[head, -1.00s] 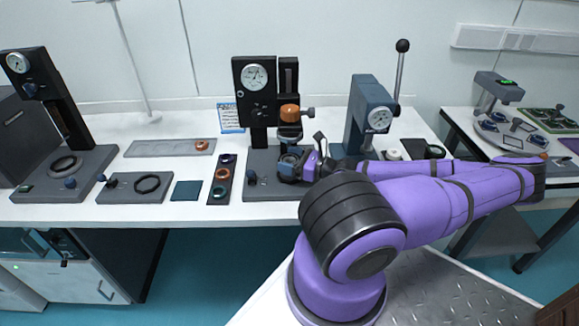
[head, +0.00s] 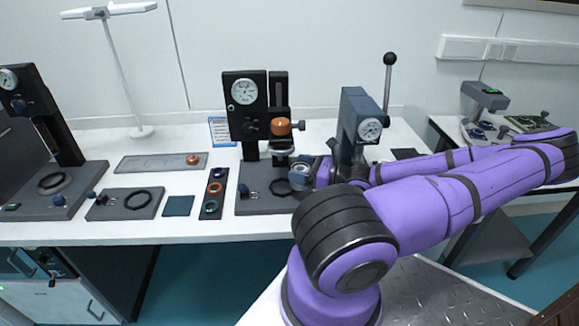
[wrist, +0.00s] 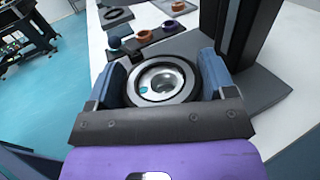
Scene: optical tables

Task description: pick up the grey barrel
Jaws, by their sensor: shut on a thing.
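The grey barrel (wrist: 163,84) is a round part with a dark rim, a pale silver ring and a glassy centre, seen from above in the wrist view. My gripper (wrist: 163,80) is shut on it, with one blue finger on each side. In the head view the barrel (head: 299,172) shows small at the tip of my gripper (head: 304,174), partly hidden by it. It is over the right part of the dark base of the middle gauge stand (head: 252,200). The height of the gap below it is hard to tell.
The gauge stand's black column (head: 246,125) rises close behind, with an orange knob (head: 281,127). A blue-grey lever press (head: 358,125) stands close on the right. A dark strip with rings (head: 214,192) lies to the left. Free white table top lies at the front left.

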